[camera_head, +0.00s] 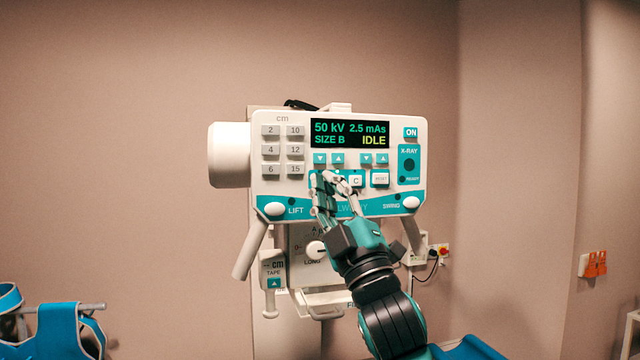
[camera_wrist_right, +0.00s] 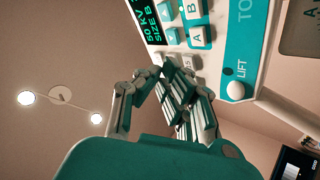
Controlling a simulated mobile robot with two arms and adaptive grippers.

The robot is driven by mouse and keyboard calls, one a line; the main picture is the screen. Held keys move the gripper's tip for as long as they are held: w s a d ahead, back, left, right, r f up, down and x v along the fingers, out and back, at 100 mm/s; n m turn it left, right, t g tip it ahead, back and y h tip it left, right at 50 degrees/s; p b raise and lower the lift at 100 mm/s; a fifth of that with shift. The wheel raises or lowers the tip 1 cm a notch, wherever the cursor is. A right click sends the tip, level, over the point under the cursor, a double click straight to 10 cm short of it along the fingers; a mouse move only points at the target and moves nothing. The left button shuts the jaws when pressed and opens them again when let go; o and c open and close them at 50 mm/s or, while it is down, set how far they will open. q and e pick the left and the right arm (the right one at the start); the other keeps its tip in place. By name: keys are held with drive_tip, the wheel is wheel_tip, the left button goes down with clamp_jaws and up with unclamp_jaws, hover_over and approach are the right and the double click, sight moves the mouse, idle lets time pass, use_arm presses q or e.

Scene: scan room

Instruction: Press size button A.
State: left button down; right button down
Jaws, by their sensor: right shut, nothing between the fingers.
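The control panel (camera_head: 281,187) is white and teal. Its display (camera_head: 350,134) reads 50 kV, 2.5 mAs, SIZE B, IDLE. Size button A (camera_wrist_right: 198,38) is a white key with a teal letter, clear of the fingers in the right wrist view; in the head view my fingers cover its place. Button B (camera_wrist_right: 194,9) is beside it, and button C (camera_head: 356,181) shows right of my fingers. My right gripper (camera_head: 325,181) is shut and empty, its fingertips in front of the lower button row. I cannot tell whether they touch the panel. My left gripper is out of view.
A white cylinder (camera_head: 229,155) juts from the panel's left side. Handles hang below, with a LIFT knob (camera_head: 275,209) and a SWING knob (camera_head: 411,203). A tape unit (camera_head: 273,268) is lower left. Blue aprons (camera_head: 58,330) hang at the far left.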

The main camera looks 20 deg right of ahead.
drive_tip(key=shift+w, duration=1.7)
drive_tip(key=shift+w, duration=0.15)
drive_tip(key=shift+w, duration=0.25)
drive_tip(key=shift+w, duration=0.4)
idle(0.8)
drive_tip(key=shift+s, duration=0.85)
drive_tip(key=s, duration=0.5)
